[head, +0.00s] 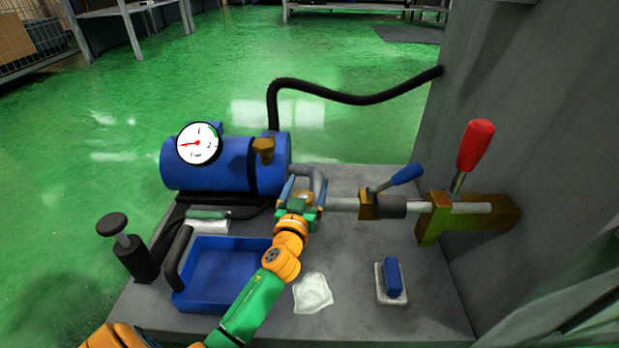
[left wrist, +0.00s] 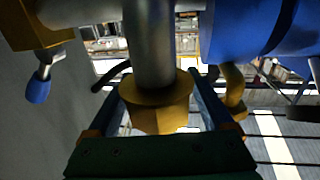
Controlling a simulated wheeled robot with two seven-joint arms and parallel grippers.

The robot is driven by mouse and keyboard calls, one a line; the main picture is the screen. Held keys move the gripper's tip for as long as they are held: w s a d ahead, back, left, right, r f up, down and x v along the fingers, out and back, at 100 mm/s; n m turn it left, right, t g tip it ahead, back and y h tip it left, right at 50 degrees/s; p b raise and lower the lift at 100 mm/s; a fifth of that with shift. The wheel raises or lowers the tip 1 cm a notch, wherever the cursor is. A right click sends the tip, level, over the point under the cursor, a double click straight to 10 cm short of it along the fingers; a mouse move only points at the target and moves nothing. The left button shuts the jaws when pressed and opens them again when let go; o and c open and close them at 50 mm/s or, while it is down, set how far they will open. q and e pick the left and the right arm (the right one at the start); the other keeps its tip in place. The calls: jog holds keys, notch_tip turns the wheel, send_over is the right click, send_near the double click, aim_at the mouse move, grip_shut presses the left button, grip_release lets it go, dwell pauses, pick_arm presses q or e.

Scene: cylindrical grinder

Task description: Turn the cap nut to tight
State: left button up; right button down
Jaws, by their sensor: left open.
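The brass cap nut (left wrist: 157,108) shows in the left wrist view, at the end of a grey pipe (left wrist: 150,45), with a round flange above its flat-sided body. My left gripper (left wrist: 160,100) is open, with one blue finger on each side of the nut. I cannot tell whether either finger touches it. In the head view my left gripper (head: 303,190) is at the bent grey pipe (head: 318,178) beside the blue cylinder, and it mostly hides the nut. My right gripper is in neither view.
A blue cylinder (head: 225,165) with a gauge (head: 199,144) stands left of the gripper. A blue-handled valve (head: 405,174) and a red-handled lever (head: 475,145) are right. A blue tray (head: 215,293), a white cloth (head: 313,292) and a blue brush (head: 392,279) lie in front.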

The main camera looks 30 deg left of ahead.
pick_arm(q)
jog(key=shift+s+r, duration=0.1)
jog(key=shift+d, duration=0.1)
jog(key=shift+c, duration=1)
jog(key=shift+s, duration=0.1)
grip_shut()
